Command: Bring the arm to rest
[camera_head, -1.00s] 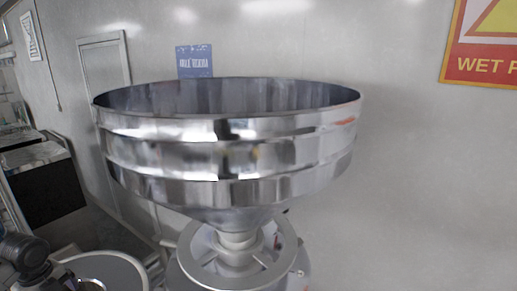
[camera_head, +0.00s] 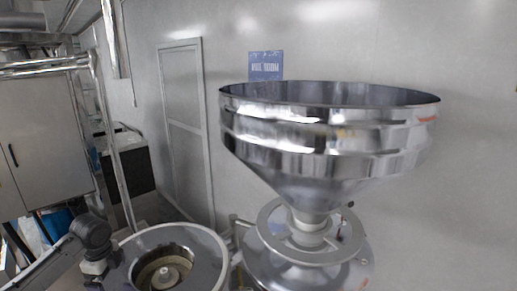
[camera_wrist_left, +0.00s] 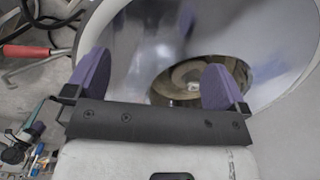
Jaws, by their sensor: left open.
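My left gripper (camera_wrist_left: 158,80) shows in the left wrist view with its two purple fingers wide apart and nothing between them. Beyond the fingers is a shiny metal bowl-like hopper (camera_wrist_left: 285,85) with a round opening at its bottom. I cannot tell whether the fingers touch it. In the head view a large steel funnel hopper (camera_head: 330,145) stands upright on the grinder body (camera_head: 310,250).
A round metal basin (camera_head: 205,245) with a central hub stands left of the grinder. A cabinet (camera_head: 45,140) and metal pipes stand at the left. A red-handled object (camera_wrist_left: 28,51) lies in the left wrist view.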

